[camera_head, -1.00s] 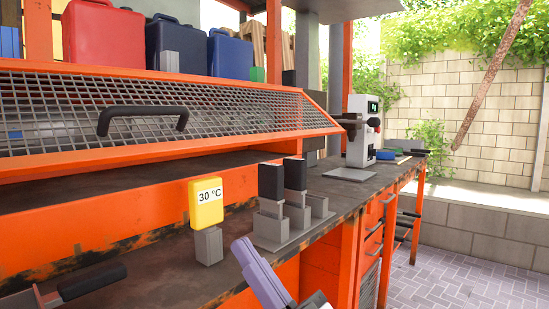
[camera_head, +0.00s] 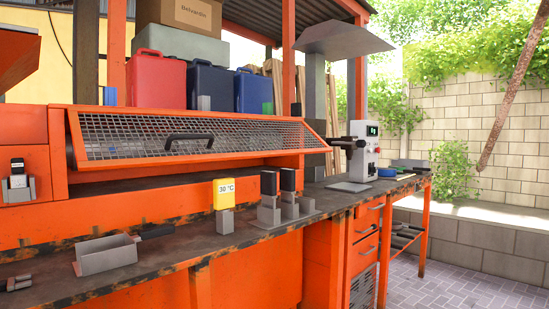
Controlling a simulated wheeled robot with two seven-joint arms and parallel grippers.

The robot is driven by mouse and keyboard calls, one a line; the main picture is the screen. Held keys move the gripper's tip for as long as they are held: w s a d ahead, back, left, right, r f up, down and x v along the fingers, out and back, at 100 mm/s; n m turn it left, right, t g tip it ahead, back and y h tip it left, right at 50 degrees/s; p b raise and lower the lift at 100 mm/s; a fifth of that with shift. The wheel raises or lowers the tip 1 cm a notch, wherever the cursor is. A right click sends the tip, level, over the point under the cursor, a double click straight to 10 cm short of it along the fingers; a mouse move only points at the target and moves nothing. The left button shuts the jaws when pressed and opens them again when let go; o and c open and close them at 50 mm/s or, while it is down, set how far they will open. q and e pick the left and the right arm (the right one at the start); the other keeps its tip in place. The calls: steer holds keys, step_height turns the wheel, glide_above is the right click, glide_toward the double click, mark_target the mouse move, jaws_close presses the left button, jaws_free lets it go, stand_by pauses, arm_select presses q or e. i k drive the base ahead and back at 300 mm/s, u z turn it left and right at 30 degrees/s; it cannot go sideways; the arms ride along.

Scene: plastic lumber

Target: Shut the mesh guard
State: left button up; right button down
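The mesh guard (camera_head: 130,138) is an orange-framed grey wire panel on the orange machine above the workbench. It slopes forward, and a dark gap shows under its lower edge. Its black handle (camera_head: 189,138) is at the middle of the panel.
The workbench (camera_head: 150,262) holds a grey metal tray (camera_head: 106,254), a yellow 30 °C display (camera_head: 224,193), black-topped devices on a grey stand (camera_head: 279,210) and a white drill-like machine (camera_head: 363,150). Red (camera_head: 158,80) and blue (camera_head: 211,87) canisters stand behind the guard.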

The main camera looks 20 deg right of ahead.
mark_target(83, 164)
steer(key=u, duration=0.3)
steer(key=i, duration=0.95)
steer(key=z, duration=0.1)
